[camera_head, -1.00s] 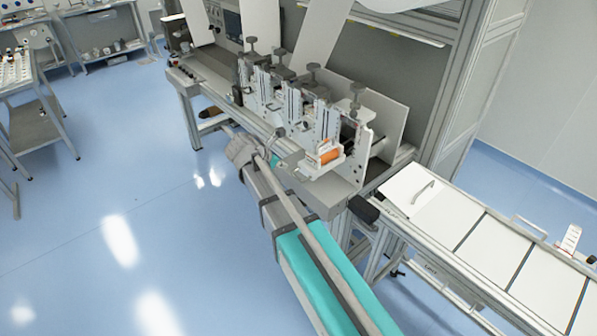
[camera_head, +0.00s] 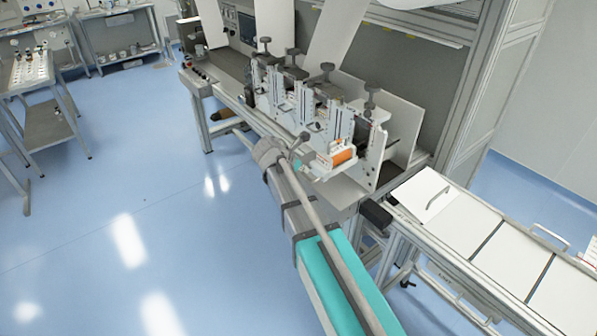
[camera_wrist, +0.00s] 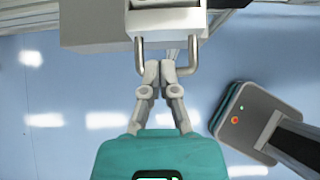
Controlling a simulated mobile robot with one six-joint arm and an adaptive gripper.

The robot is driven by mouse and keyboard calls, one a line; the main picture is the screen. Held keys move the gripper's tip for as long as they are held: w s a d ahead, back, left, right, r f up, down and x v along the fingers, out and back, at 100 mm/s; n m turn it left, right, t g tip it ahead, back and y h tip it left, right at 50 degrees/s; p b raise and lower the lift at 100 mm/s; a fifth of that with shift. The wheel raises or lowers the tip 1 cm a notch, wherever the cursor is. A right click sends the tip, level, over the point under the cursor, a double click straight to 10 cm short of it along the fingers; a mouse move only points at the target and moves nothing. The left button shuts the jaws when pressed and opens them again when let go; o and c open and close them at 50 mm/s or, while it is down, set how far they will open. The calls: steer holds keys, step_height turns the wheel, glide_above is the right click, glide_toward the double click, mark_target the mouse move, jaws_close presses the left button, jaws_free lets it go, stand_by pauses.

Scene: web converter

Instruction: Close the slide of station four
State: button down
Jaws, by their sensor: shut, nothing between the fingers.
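The station four slide (camera_head: 334,163) is the white carriage with an orange roller at the right end of the row of stations. It sticks out toward the front in the head view. In the wrist view its white front (camera_wrist: 167,22) is at the top, with a bent metal handle (camera_wrist: 139,58) below it. My gripper (camera_wrist: 160,68) is shut and empty, its fingertips together between the two legs of the handle. I cannot tell whether they touch the handle bar, which is partly hidden behind them. In the head view my gripper is small and partly hidden by my arm.
Several similar stations with dark knobs (camera_head: 327,68) stand in a row to the left. A conveyor table with white panels (camera_head: 477,225) stands to the right. Blue floor (camera_head: 150,210) in front of the machine is clear. A shelved cart (camera_head: 45,95) stands far left.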

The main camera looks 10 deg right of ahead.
mark_target(314, 173)
steer(key=shift+b+x, duration=1)
steer(key=shift+x, duration=0.85)
steer(key=shift+w, duration=0.15)
